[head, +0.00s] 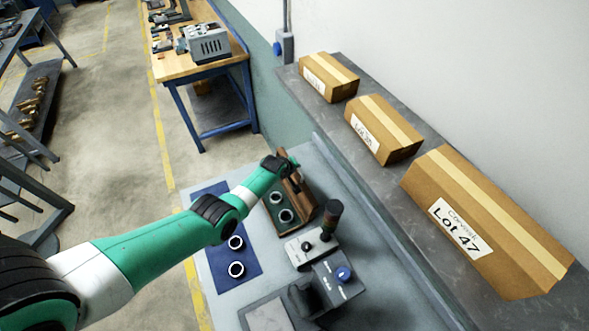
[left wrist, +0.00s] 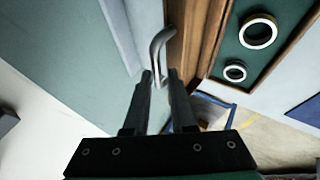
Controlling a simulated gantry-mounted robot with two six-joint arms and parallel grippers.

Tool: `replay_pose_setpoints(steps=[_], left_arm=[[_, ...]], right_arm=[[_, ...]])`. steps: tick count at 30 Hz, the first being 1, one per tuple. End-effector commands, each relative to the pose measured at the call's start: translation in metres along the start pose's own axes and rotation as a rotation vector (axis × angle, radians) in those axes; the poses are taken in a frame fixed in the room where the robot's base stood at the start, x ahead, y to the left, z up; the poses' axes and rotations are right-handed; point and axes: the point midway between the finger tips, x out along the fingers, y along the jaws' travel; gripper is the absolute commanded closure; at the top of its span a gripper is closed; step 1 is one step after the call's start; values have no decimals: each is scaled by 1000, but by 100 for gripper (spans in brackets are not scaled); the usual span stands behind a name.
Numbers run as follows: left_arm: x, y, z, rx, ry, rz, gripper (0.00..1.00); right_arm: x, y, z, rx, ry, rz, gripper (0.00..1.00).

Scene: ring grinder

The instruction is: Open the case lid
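The wooden case (head: 278,219) stands on the grey bench with its green inside showing and pale rings (head: 286,215) in it. Its brown lid (head: 302,196) stands raised along the right side. In the left wrist view, the curved metal handle (left wrist: 156,50) sits by a brown wooden edge (left wrist: 188,38). My left gripper (left wrist: 160,78) is at the handle, with its two fingers closed in on either side of it. In the head view, my left gripper (head: 282,163) is at the far end of the lid. My right gripper is not in view.
A blue mat (head: 222,262) with rings (head: 236,269) lies left of the case. A grey device with a black knob (head: 331,218) and a box with a blue button (head: 343,273) stand in front of it. Cardboard boxes (head: 480,215) line the ledge at right.

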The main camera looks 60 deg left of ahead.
Motion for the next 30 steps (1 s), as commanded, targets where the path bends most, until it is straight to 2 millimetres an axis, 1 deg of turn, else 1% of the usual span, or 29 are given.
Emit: replay_pose_setpoints(steps=[1,3,10,14,17,19,24,29,30], left_arm=[[0,0,0,1,0,-1,66],[0,-1,0,1,0,-2,55],[0,-2,0,2,-1,-3,55],[-8,0,-1,2,0,-3,55],[-23,2,-2,2,-1,-3,55],[-37,3,-2,2,-1,-3,55],[-68,2,-1,2,-1,-2,55],[-92,0,0,2,-1,-2,55],[-102,2,-1,2,-1,-3,55]], right_arm=[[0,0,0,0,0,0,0],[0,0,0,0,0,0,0],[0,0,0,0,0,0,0],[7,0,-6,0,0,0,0],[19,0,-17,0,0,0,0],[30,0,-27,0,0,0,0],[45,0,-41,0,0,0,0],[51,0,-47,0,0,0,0],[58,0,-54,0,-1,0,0]])
